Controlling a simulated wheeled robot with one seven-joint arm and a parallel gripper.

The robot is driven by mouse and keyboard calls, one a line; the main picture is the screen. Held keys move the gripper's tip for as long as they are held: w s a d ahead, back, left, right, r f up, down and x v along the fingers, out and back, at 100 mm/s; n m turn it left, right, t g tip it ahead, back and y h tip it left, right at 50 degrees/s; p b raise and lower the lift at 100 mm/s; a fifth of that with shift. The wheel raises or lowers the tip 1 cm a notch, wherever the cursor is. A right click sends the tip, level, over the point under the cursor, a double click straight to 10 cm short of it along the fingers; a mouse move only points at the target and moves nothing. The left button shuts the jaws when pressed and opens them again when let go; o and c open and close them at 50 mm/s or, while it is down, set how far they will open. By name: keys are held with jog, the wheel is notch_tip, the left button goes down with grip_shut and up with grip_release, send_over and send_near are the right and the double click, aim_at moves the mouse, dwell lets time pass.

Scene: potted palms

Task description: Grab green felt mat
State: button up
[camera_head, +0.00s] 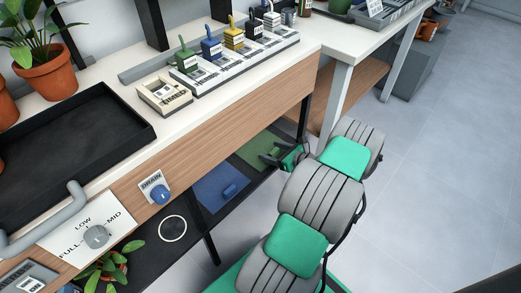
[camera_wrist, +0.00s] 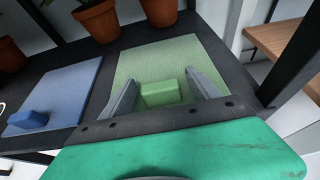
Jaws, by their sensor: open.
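The green felt mat (camera_head: 256,147) lies flat on the dark lower shelf under the bench, partly hidden by my gripper in the head view. In the wrist view the mat (camera_wrist: 150,60) fills the middle, with a raised green block (camera_wrist: 160,94) on its near part. My gripper (camera_wrist: 162,78) is open, its two grey fingers on either side of the block with gaps showing. Whether the fingers touch the mat is unclear. In the head view my gripper (camera_head: 268,155) is at the mat's right side.
A blue mat (camera_head: 215,188) with a blue block lies on the same shelf, to the left. Terracotta pots (camera_wrist: 100,20) stand behind the mats. A black bench leg (camera_head: 306,117) and the wooden bench front (camera_head: 230,125) are close to my arm.

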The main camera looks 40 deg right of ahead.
jog(key=c, duration=1.5)
